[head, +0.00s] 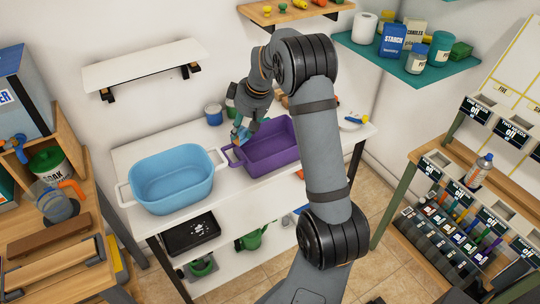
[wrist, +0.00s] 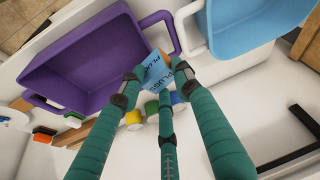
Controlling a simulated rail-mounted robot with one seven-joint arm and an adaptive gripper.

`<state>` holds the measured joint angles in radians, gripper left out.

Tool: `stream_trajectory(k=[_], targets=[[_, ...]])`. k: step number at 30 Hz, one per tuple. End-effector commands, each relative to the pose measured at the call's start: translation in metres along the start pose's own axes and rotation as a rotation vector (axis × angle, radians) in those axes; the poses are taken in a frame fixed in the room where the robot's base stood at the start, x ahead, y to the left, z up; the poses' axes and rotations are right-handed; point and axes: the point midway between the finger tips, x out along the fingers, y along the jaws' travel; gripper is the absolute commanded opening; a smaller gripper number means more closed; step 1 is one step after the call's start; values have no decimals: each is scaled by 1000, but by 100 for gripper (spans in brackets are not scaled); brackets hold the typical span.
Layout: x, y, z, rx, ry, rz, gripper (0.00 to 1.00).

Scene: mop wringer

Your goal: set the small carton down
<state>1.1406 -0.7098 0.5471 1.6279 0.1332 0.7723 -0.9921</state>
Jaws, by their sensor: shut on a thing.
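A small blue carton (wrist: 156,70), lettered "PLUGS", is between the fingertips of my gripper (wrist: 160,88). In the head view, the gripper (head: 242,132) is low over the white table, at the left rim of the purple tub, and the carton (head: 237,133) shows only partly. The fingers are shut on the carton. In the wrist view, the carton appears near the purple tub's handle, between the purple tub (wrist: 90,60) and the light blue tub (wrist: 240,25). I cannot tell whether its underside touches anything.
The light blue tub (head: 171,177) and purple tub (head: 266,146) stand on the white table (head: 137,149). A blue can (head: 213,114) stands behind them. Several small colored-lidded containers (wrist: 133,120) appear beyond the fingers. A white wall shelf (head: 145,66) hangs above the table.

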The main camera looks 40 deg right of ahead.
Motion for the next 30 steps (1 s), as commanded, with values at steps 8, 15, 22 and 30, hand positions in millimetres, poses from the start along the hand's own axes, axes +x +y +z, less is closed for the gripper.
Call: stream_trajectory(k=[8, 15, 22, 30], targets=[[19, 62, 16, -7, -4, -4, 7], [57, 66, 34, -9, -5, -4, 7], [79, 66, 43, -8, -5, -4, 7], [106, 66, 53, -10, -3, -1, 7]])
